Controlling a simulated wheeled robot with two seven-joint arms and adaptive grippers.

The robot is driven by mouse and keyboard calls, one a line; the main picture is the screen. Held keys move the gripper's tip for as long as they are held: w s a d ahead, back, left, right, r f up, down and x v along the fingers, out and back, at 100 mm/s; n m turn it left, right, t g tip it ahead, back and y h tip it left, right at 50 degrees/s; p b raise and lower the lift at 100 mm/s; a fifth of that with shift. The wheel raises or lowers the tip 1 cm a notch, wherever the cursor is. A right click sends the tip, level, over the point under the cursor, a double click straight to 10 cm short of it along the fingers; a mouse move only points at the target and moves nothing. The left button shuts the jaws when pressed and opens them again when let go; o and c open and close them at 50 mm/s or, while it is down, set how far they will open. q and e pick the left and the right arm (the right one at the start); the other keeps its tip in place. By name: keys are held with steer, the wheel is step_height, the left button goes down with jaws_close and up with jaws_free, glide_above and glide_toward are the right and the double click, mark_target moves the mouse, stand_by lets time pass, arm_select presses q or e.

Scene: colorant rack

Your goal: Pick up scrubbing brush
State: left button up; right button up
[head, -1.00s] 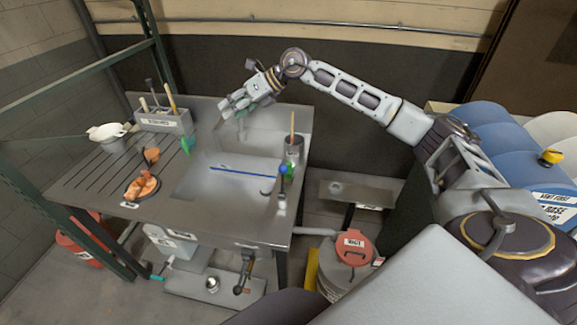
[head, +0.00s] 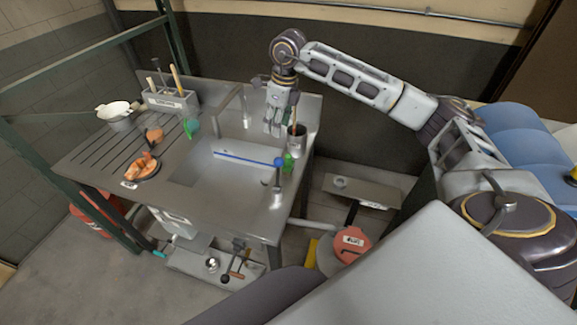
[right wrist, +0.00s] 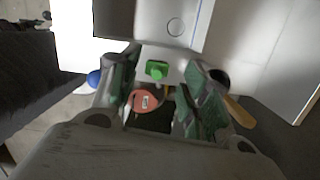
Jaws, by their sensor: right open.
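No object is clearly recognisable as the scrubbing brush. A wooden handle (head: 294,112) stands up from a metal cup (head: 297,140) at the sink's right rim; its lower end is hidden inside. The handle also shows in the right wrist view (right wrist: 238,112), right of the fingers. My right gripper (head: 272,130) points down just left of the cup, open and empty. In the right wrist view its fingers (right wrist: 155,112) are spread, with a green object (right wrist: 157,70) visible between and beyond them. My left gripper is not in view.
A holder with several handles (head: 170,102), a white bowl (head: 115,110) and brown items (head: 142,168) are at left. A red-lidded bin (head: 350,243) is on the floor.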

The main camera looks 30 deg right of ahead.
mark_target(288, 155)
steer(key=s+d, duration=0.1)
steer(key=s+d+g+h, duration=0.1)
steer(key=shift+s+d+f, duration=0.15)
steer(key=shift+s+d, duration=0.05)
steer(key=shift+s, duration=0.15)
steer(key=shift+f, duration=0.1)
steer(key=shift+f+p, duration=0.55)
steer(key=shift+f, duration=3.65)
steer(key=shift+f, duration=0.1)
steer(key=shift+f+p, duration=0.7)
steer(key=shift+f, duration=1.8)
steer(key=shift+c, duration=0.4)
